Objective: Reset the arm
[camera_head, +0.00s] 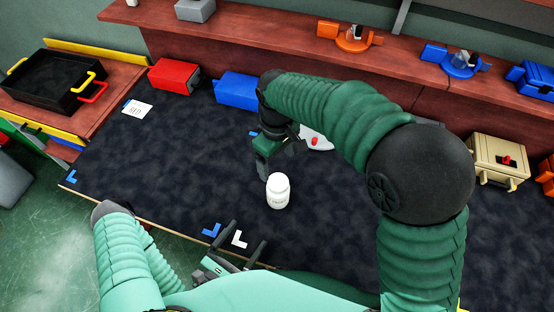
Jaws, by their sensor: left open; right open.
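My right gripper (278,156) hangs over the dark mat at the middle of the head view, its arm arching in from the right. It is open, just above and behind a white bottle (278,192), and holds nothing. The bottle stands upright on the mat, apart from the fingers as far as I can tell. My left gripper (243,243) is low in the view at the mat's front edge, open and empty. Part of the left forearm is hidden behind my body.
A red box (174,76) and a blue box (238,90) stand along the mat's back edge. A black tray (52,82) with yellow and red handles is at the left. A beige case (498,160) is at the right. The dark mat (150,165) is clear at left.

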